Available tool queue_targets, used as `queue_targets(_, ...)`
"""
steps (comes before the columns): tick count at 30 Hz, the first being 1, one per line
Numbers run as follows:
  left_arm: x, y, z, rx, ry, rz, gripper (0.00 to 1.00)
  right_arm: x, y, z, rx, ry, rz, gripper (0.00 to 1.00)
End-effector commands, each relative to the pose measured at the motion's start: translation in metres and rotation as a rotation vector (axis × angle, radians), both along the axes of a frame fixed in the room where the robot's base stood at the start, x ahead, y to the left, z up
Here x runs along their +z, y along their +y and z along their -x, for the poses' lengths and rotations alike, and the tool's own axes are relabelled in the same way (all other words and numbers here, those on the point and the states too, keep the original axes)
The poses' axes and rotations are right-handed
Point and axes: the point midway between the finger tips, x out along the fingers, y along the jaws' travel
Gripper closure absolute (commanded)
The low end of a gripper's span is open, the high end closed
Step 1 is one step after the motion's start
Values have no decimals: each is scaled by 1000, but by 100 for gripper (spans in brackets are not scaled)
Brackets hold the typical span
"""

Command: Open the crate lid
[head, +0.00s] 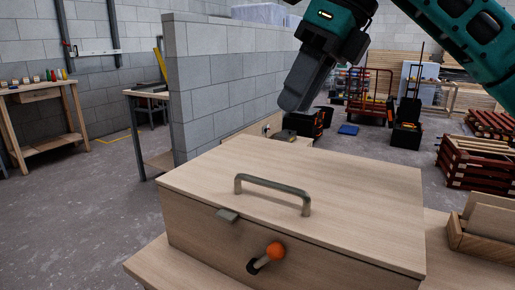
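The wooden crate (190,226) stands on a light wooden table in the foreground. Its flat lid (340,180) lies shut on top. A grey bar handle (272,184) is fixed to the lid. My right gripper (294,103) hangs from the upper right, above the crate's back edge and apart from the handle. Its fingers show as one dark block, so their opening is unclear. My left gripper is out of view.
The table top (165,262) shows bare at the crate's left. A small wooden tray (480,240) holding boards stands on its right. A grey block wall (215,80) rises behind the crate. Farther back are a workbench (45,95), red pallets (475,160) and carts.

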Motion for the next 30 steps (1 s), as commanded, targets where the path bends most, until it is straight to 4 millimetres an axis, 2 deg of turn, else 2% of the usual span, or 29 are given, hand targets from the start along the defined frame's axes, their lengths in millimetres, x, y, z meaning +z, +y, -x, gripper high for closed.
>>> queue_targets(4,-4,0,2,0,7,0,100,-2,-1,0,-3,-4,7,62)
queue_targets(8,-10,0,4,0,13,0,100,-14,5,-1,-3,-3,8,62)
queue_targets(18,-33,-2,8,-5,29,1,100,-78,34,-4,0,-2,6,62)
queue_targets(24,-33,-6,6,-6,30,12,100,-105,47,-6,-2,-2,5,62)
queue_targets(30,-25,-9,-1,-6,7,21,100,-115,53,-7,-3,-5,4,62)
